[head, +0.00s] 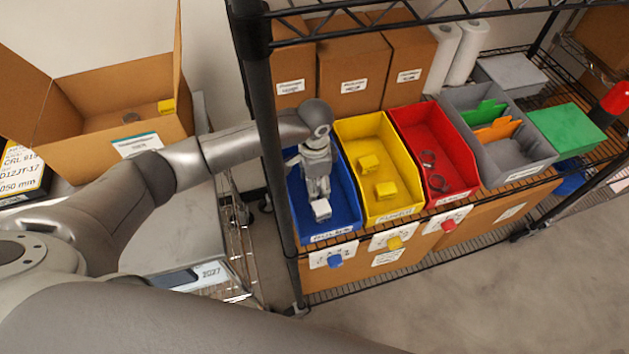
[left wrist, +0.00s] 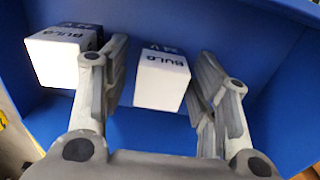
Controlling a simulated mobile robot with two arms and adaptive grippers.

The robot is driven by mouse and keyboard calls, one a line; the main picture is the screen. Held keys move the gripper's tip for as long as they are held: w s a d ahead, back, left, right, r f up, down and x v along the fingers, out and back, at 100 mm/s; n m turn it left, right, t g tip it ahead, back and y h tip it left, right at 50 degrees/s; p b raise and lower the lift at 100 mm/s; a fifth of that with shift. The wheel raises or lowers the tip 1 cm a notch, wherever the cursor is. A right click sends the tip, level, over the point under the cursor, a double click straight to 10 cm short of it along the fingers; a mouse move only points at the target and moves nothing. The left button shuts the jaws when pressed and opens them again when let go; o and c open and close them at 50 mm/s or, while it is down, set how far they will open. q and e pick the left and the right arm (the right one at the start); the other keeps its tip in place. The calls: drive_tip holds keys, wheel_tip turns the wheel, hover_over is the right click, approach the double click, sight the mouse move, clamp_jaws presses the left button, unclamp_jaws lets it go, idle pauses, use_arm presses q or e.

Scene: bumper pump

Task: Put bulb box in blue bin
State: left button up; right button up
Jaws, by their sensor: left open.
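The blue bin (head: 346,215) stands at the left end of the shelf, and its blue inside fills the left wrist view (left wrist: 150,125). My left gripper (head: 317,190) reaches down into it with its fingers apart. In the left wrist view, a white bulb box (left wrist: 162,85) lies between the open fingers (left wrist: 160,75), with a gap on each side. A second white bulb box (left wrist: 58,62) is left of the fingers, partly hidden by the left one. In the head view one white box (head: 321,209) shows below the gripper. My right gripper is not in view.
A yellow bin (head: 388,208) with yellow blocks, a red bin (head: 445,188) and a grey bin (head: 520,170) stand to the right. A black shelf post (head: 262,110) is close to my left arm. An open cardboard box (head: 100,90) is at the left.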

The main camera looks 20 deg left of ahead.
use_arm(q)
wheel_tip(320, 180, up, 12)
drive_tip(key=shift+b, duration=0.45)
drive_tip(key=shift+r, duration=0.1)
